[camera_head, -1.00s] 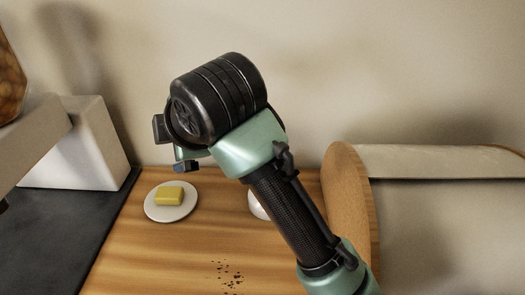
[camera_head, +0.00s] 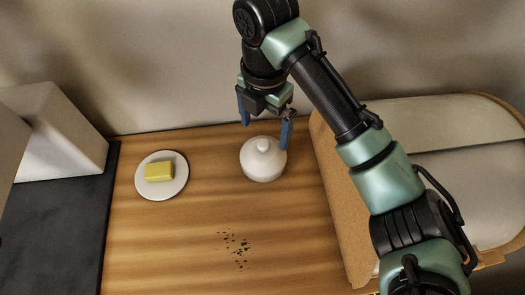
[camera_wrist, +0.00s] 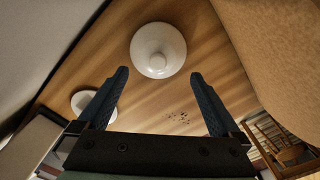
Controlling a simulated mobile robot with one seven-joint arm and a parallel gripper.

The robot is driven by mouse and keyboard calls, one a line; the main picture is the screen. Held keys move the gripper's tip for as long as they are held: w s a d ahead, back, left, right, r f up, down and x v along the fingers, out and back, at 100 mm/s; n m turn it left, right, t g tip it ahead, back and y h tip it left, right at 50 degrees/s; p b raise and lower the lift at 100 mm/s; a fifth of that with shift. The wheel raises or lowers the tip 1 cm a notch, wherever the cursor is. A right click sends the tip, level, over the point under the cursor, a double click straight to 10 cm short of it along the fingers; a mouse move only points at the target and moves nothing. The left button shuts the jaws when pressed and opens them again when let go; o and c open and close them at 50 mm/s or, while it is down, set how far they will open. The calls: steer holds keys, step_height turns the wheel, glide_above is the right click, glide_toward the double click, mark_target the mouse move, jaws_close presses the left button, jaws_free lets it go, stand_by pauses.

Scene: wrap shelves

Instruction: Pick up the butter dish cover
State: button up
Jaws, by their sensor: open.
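The butter dish cover (camera_head: 262,160) is a white dome with a round knob on top. It stands on the wooden counter, right of the butter plate. In the wrist view the cover (camera_wrist: 158,50) lies ahead of the fingertips, near the top middle. My gripper (camera_head: 265,134) is open and empty, with its blue fingers pointing down, above and behind the cover. In the wrist view my gripper (camera_wrist: 158,78) shows both fingers spread wide, apart from the cover. A yellow block of butter (camera_head: 159,171) sits uncovered on a small white plate (camera_head: 162,193) at the left.
Dark crumbs (camera_head: 238,247) lie on the wooden counter (camera_head: 180,250) in front of the cover. A large wood-sided rounded box (camera_head: 335,190) stands close on the right. A pale wall (camera_head: 160,90) rises behind. A dark surface (camera_head: 55,230) and a white block (camera_head: 55,140) are at the left.

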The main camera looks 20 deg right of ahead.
mark_target(263, 144)
steer(key=shift+w+f+b, duration=0.15)
steer(key=shift+f+b, duration=0.15)
steer(key=shift+f, duration=2.9)
steer(key=c, duration=1.3)
